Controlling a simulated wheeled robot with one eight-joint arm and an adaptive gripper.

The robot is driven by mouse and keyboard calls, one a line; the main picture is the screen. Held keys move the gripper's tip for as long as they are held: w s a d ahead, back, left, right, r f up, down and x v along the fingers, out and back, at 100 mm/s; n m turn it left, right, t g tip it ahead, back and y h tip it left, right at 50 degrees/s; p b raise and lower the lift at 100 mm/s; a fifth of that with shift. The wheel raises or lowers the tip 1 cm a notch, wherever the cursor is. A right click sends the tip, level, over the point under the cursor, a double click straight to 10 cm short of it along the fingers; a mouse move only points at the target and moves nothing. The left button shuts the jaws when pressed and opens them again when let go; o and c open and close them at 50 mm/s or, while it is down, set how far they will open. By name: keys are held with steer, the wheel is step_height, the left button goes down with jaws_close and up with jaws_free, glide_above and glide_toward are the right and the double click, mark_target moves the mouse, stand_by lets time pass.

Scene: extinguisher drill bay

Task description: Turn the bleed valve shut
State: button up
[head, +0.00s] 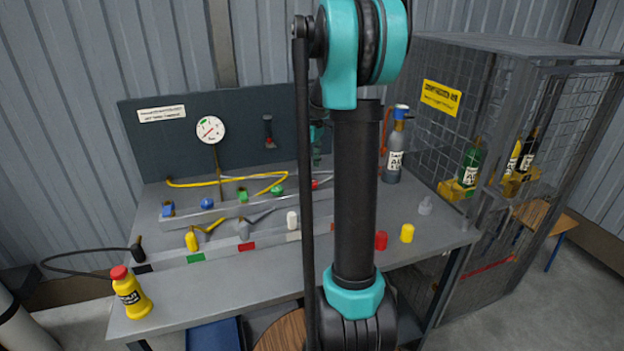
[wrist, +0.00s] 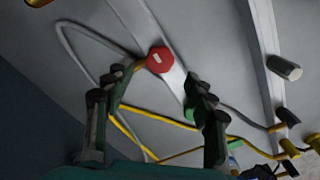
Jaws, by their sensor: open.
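A red, many-sided knob (wrist: 159,60) with a white mark shows in the wrist view, on a pale rail. It lies just beyond my gripper (wrist: 162,85), between the lines of the two fingers. The fingers are apart and nothing is between their tips; I cannot tell whether one touches the knob. In the head view a small red part (head: 315,184) shows at the right of the row of valves, partly hidden by my arm. No label naming the bleed valve is readable. My gripper is mostly hidden behind my arm in the head view.
The bench holds a gauge (head: 210,130), blue knobs (head: 207,203), a green knob (head: 277,189), and yellow and grey hoses. A yellow bottle (head: 131,293) stands at front left. A grey cylinder (head: 395,155) and mesh cage (head: 470,110) stand at right. The bench's front strip is mostly clear.

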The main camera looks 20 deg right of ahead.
mark_target(312, 181)
steer(key=shift+f, duration=2.7)
steer(key=shift+c, duration=0.5)
steer(key=c, duration=1.1)
steer(key=shift+o, duration=0.2)
